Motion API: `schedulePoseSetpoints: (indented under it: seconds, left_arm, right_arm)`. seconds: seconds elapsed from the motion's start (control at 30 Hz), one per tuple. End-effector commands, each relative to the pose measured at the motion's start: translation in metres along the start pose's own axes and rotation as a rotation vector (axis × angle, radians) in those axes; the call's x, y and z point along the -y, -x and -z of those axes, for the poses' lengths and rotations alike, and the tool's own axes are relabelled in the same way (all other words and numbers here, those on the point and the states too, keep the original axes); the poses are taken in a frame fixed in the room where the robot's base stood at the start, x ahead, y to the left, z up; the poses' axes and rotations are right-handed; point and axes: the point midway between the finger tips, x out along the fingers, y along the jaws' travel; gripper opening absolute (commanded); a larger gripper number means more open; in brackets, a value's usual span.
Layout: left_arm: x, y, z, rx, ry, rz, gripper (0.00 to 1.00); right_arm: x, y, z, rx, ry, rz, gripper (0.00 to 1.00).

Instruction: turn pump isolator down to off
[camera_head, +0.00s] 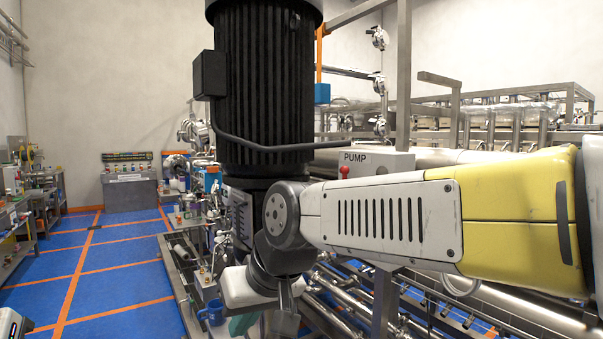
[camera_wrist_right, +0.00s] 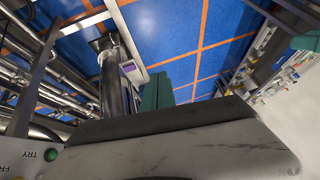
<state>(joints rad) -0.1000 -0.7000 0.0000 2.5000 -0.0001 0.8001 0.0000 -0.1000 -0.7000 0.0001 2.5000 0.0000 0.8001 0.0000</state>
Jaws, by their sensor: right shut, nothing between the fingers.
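A grey box labelled PUMP (camera_head: 375,162) stands right of the black motor in the head view. A red-topped lever (camera_head: 344,172) shows at its left edge, pointing up. My right arm crosses in front of the box and hides its lower part. My right gripper (camera_head: 243,324) is low in the middle of the head view, left of and below the box, apart from the lever. Its green fingers (camera_wrist_right: 157,92) show in the wrist view, shut and empty. The isolator does not show clearly in the wrist view. I cannot make out my left gripper.
The large black motor (camera_head: 265,80) stands close beside the arm. Steel pipes (camera_head: 340,310) and frames run below and behind it. A blue mug (camera_head: 213,312) is near the gripper. Blue floor (camera_head: 110,265) with orange lines is open at the left. A green button (camera_wrist_right: 51,154) shows in the wrist view.

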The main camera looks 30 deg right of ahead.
Motion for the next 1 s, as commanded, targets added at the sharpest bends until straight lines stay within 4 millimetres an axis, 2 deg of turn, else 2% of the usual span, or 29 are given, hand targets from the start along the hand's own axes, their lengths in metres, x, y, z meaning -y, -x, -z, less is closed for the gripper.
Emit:
schedulePoseSetpoints:
  seconds: [0.23, 0.37, 0.47, 0.8, 1.0]
  left_arm:
    - [0.000, 0.000, 0.000, 0.000, 0.000, 0.000, 0.36]
    - [0.000, 0.000, 0.000, 0.000, 0.000, 0.000, 0.36]
    - [0.000, 0.000, 0.000, 0.000, 0.000, 0.000, 0.36]
    - [0.000, 0.000, 0.000, 0.000, 0.000, 0.000, 0.36]
    - [0.000, 0.000, 0.000, 0.000, 0.000, 0.000, 0.36]
  right_arm:
    - [-0.004, 0.000, 0.005, 0.013, 0.011, -0.013, 0.00]
    - [-0.026, -0.001, 0.026, 0.073, 0.057, -0.077, 0.00]
    - [-0.057, -0.003, 0.053, 0.152, 0.114, -0.172, 0.00]
    - [-0.194, -0.007, 0.169, 0.458, 0.295, -0.663, 0.00]
    - [-0.254, 0.001, 0.245, 0.615, 0.370, -1.028, 0.00]
